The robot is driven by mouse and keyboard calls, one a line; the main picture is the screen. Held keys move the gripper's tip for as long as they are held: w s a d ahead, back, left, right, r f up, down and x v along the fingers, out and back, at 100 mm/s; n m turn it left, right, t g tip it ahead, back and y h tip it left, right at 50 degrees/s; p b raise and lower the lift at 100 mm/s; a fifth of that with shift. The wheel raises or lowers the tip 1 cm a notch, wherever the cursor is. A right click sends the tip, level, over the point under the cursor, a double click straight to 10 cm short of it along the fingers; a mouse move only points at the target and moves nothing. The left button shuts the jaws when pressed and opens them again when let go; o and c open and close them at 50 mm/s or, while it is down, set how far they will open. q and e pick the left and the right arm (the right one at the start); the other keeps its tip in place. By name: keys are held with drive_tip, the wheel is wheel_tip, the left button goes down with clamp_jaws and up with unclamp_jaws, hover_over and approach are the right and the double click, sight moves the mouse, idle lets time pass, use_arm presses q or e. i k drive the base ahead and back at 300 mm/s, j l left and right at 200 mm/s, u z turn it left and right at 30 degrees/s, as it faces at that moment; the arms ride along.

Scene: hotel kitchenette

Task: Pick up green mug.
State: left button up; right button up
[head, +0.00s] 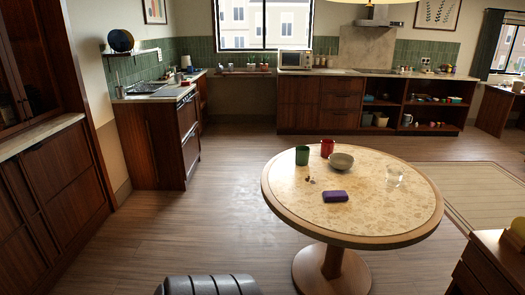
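The green mug (302,155) stands upright near the far left edge of the round table (405,222). A red mug (327,147) stands just to its right and a little behind it. Neither of my grippers shows in the head view. A dark ribbed part at the bottom edge seems to be mine, but no fingers can be seen on it.
The table also holds a bowl (341,161), a clear glass (394,175), a purple item (335,196) and small dark bits (310,180). Open floor (200,230) lies left of the table. A drawer unit (490,265) stands at the lower right.

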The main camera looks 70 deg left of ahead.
sight(302, 153)
drive_tip(key=u, duration=1.95)
